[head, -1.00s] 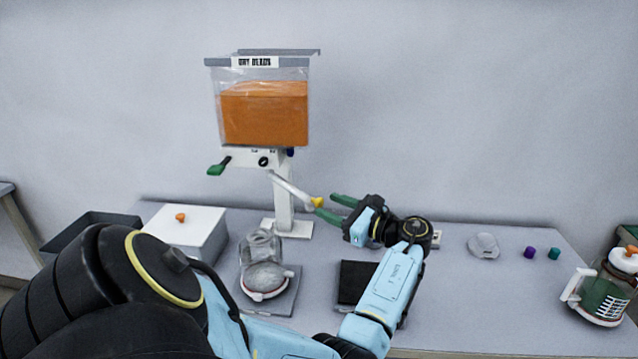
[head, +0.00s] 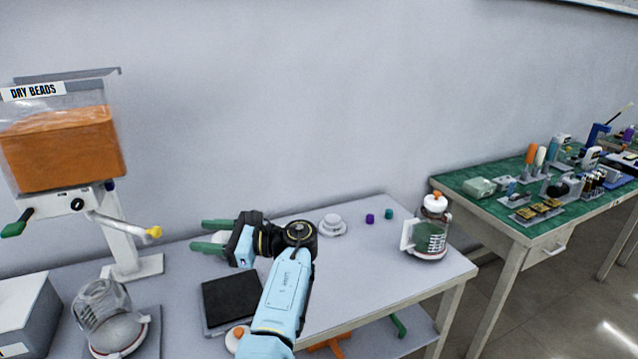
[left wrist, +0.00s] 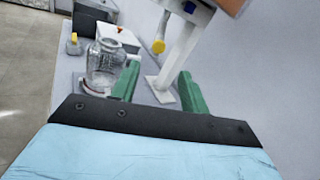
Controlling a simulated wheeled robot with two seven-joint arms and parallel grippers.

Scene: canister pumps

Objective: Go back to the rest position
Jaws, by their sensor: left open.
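My left gripper (head: 200,236) is open and empty above the table, its green fingers pointing left. It is to the right of the yellow-tipped lever (head: 153,232) of the bead dispenser (head: 60,148), with a gap between them. In the left wrist view, the open green fingers (left wrist: 158,75) have nothing between them close by; the dispenser's post (left wrist: 178,60) stands beyond. A clear glass jar (head: 104,308) sits tilted-looking on a scale-like base below the dispenser; it also shows in the left wrist view (left wrist: 104,63). My right gripper is not in view.
A dark flat pad (head: 232,300) and a white lid with orange knob (head: 237,338) lie near my forearm. A white dish (head: 331,225), a purple cube (head: 370,218), a teal cube (head: 389,214) and a lidded pot (head: 431,232) stand right. A green-topped bench (head: 480,200) is farther right.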

